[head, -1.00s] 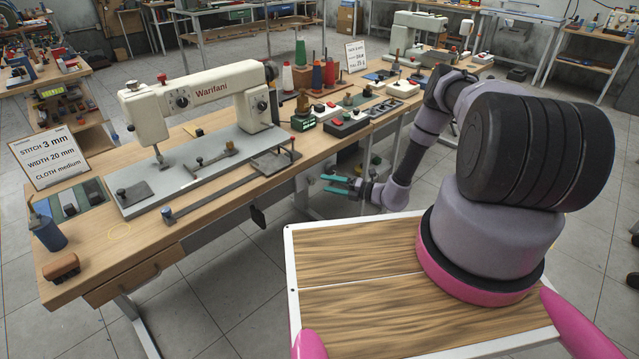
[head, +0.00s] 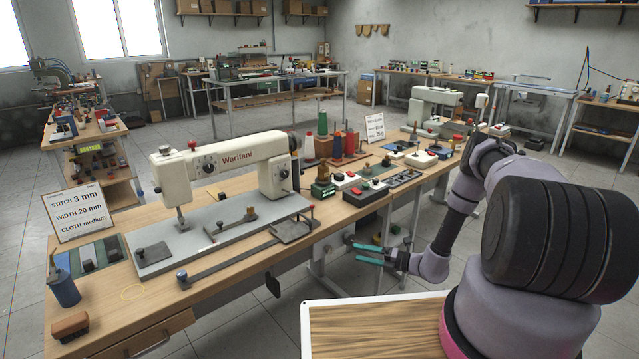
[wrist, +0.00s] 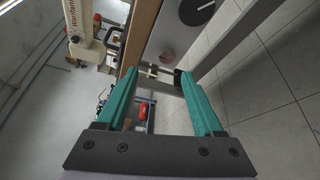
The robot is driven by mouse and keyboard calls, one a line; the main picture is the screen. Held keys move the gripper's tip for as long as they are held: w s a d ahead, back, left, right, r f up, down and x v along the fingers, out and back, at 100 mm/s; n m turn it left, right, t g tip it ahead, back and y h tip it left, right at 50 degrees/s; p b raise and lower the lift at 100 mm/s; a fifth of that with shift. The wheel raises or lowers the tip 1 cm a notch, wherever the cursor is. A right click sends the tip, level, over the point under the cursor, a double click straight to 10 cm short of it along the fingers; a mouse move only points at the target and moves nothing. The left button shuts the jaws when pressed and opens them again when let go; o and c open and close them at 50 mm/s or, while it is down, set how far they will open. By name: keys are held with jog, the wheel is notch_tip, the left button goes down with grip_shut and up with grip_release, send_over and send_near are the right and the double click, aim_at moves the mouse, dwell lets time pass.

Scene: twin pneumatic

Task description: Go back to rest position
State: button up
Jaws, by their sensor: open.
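My gripper (head: 362,252) is open and empty, with two teal fingers pointing left, low beside the front edge of the sewing bench (head: 330,225). My arm is folded over my own wooden-topped base at the lower right. In the wrist view the two teal fingers of my gripper (wrist: 160,82) stand apart with nothing between them. The bench edge (wrist: 139,35) and a grey panel with a round dial (wrist: 180,30) lie beyond the fingertips.
A cream Warifani sewing machine (head: 222,168) stands on the bench. A sign (head: 78,211), a blue cup (head: 64,290), a brush (head: 70,327) and a control box (head: 358,192) are on it too. Bare floor (head: 245,325) shows between the bench and my base.

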jog(key=s+a+r+n+g+h, duration=0.15)
jog(key=r+n+g, duration=0.25)
jog(key=r+n, duration=1)
jog(key=s+a+r+n+g+h, duration=0.15)
jog(key=r+n+g, duration=0.3)
jog(key=r, duration=1.85)
jog(key=s+d+r+n+t+h, duration=0.2)
jog(key=s+r+n+h, duration=0.1)
jog(key=s+r+n, duration=0.2)
jog(key=s+d+r+n+t+h, duration=0.2)
jog(key=s+r+n, duration=0.4)
jog(key=s+r, duration=0.4)
jog(key=s+d+r+n+t+h, duration=0.2)
jog(key=s+r+n+t+h, duration=0.1)
jog(key=s+r, duration=0.5)
jog(key=s+n+h, duration=0.1)
jog(key=s+n, duration=0.1)
jog(key=s, duration=0.1)
jog(key=shift+d+h, duration=0.25)
jog(key=shift+h, duration=0.05)
